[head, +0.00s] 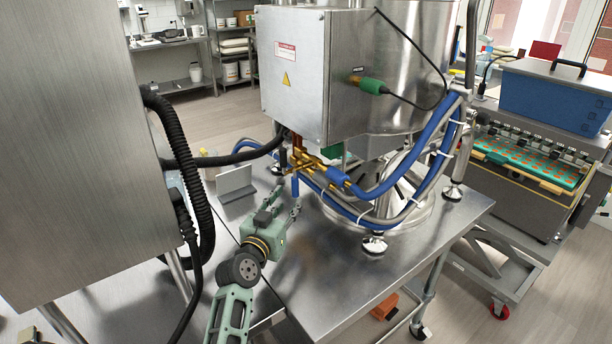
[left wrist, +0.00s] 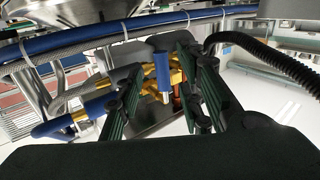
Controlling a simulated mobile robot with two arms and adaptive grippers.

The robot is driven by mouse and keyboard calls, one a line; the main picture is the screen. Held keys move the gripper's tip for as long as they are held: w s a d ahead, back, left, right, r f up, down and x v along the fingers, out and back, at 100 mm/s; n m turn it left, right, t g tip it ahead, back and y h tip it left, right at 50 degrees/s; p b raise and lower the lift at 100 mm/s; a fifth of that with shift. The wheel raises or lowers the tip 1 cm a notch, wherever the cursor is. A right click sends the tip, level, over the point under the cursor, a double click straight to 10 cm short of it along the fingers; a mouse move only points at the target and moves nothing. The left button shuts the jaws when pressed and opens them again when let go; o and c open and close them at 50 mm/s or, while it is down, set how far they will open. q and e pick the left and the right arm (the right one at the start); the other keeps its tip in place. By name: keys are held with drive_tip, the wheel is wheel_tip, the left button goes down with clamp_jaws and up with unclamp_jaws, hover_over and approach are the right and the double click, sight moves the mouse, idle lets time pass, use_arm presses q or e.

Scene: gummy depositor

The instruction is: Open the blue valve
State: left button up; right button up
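The blue valve handle (head: 295,186) hangs down from the brass pipe fittings (head: 305,163) below the steel control box. In the left wrist view the handle shows between the two fingers of the left gripper (left wrist: 160,85), with nothing clamped. Whether a finger touches the handle cannot be told. My right gripper is not in view.
Blue and grey hoses (head: 375,193) loop from the fittings round the steel vessel. A control box (head: 318,75) overhangs the fittings. A large steel cabinet (head: 75,130) with black corrugated hoses stands at left. The steel tabletop (head: 335,262) is clear in front.

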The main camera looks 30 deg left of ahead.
sight(294, 189)
use_arm(q)
drive_tip(key=shift+w+a+r, duration=0.25)
drive_tip(key=shift+w+a, duration=0.05)
drive_tip(key=shift+w, duration=0.1)
drive_tip(key=shift+w+r, duration=0.1)
drive_tip(key=shift+r, duration=0.2)
drive_tip(key=shift+w+r+p, duration=0.3)
drive_tip(key=shift+w+r, duration=0.15)
drive_tip(key=shift+w, duration=0.2)
drive_tip(key=w, duration=0.2)
drive_tip(key=shift+w+a+f, duration=0.25)
drive_tip(key=shift+w+a, duration=0.05)
drive_tip(key=shift+w, duration=0.05)
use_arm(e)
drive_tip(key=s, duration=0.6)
use_arm(q)
drive_tip(key=shift+w+a, duration=0.2)
drive_tip(key=shift+w, duration=0.65)
drive_tip(key=shift+f, duration=0.1)
drive_tip(key=c, duration=0.7)
clamp_jaws()
drive_tip(key=shift+w, duration=0.1)
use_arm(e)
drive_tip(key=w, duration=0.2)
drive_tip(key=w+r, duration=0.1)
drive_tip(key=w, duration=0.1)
